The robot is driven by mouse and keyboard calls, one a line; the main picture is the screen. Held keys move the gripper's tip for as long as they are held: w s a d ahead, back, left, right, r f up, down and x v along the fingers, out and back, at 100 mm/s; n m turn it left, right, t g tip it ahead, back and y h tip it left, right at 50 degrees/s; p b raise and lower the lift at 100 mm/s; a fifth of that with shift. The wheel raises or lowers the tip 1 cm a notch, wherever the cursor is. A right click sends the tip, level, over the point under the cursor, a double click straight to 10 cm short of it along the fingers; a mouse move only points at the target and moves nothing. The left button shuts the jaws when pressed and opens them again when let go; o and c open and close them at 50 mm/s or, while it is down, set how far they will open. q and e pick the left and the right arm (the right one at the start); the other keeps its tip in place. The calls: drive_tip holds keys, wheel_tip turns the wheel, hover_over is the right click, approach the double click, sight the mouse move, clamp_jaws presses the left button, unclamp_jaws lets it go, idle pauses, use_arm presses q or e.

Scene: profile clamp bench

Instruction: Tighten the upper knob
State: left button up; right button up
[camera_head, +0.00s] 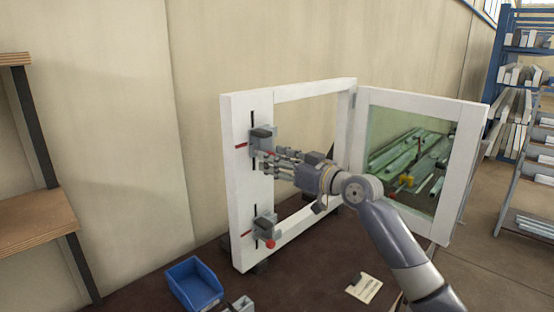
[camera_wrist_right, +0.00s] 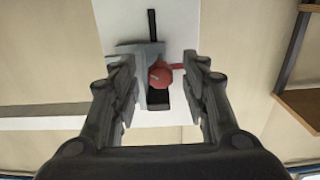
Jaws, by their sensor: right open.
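The upper clamp (camera_head: 262,138) is a grey block on the white frame's left post, beside a dark slot and a red mark. Its round red knob (camera_wrist_right: 160,76) shows in the right wrist view, centred between my fingers; in the head view my gripper mostly hides it. My right gripper (camera_head: 275,162) is open, fingers pointing at the upper clamp. In the wrist view its two fingers (camera_wrist_right: 162,85) stand on either side of the knob; whether they touch it I cannot tell. A lower clamp (camera_head: 264,224) with a red knob (camera_head: 270,244) sits further down the post. My left gripper is not in view.
The white frame (camera_head: 238,190) stands on a dark bench, its glazed door (camera_head: 451,180) swung open to the right, close to my right arm. A blue bin (camera_head: 194,290) and a paper tag (camera_head: 364,288) lie in front. Shelves (camera_head: 30,210) stand at left and right.

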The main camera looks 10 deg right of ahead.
drive_tip(key=shift+c, duration=0.6)
clamp_jaws()
drive_tip(key=shift+r+m+p, duration=0.1)
drive_tip(key=shift+m+p, duration=3.55)
drive_tip(key=shift+m, duration=2.75)
drive_tip(key=shift+o, duration=0.6)
unclamp_jaws()
